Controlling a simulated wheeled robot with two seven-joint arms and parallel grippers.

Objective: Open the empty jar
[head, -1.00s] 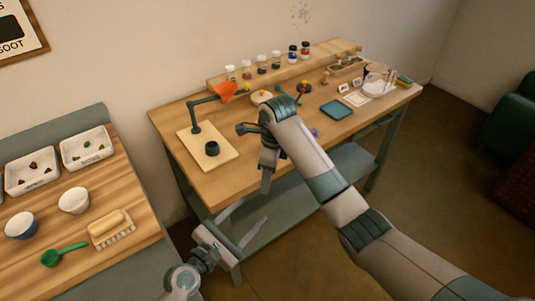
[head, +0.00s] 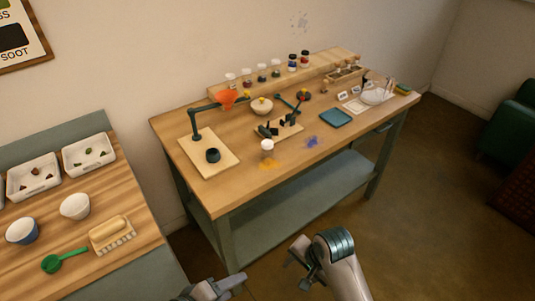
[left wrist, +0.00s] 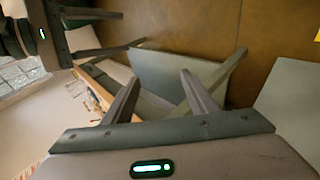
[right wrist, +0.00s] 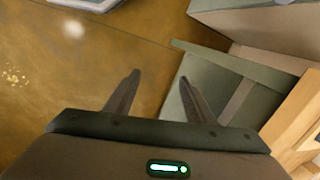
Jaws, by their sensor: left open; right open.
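A small jar with a white lid (head: 267,147) stands upright near the table's front edge, beside a patch of yellow powder. I cannot tell whether it is empty. Several more jars (head: 262,73) stand in a row on the raised back shelf, some with coloured contents. My left gripper (head: 228,284) is open and empty, low in front of the table; its fingers also show in the left wrist view (left wrist: 160,85). My right gripper (head: 298,258) is open and empty, below the tabletop's front; its fingers show in the right wrist view (right wrist: 160,80). Neither touches a jar.
The table (head: 235,200) also bears a board with a dark pot (head: 212,156), a stand with an orange funnel (head: 228,98), a bowl (head: 262,106), a small rack (head: 285,127) and a blue tray (head: 335,117). A side table (head: 140,225) stands at left.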

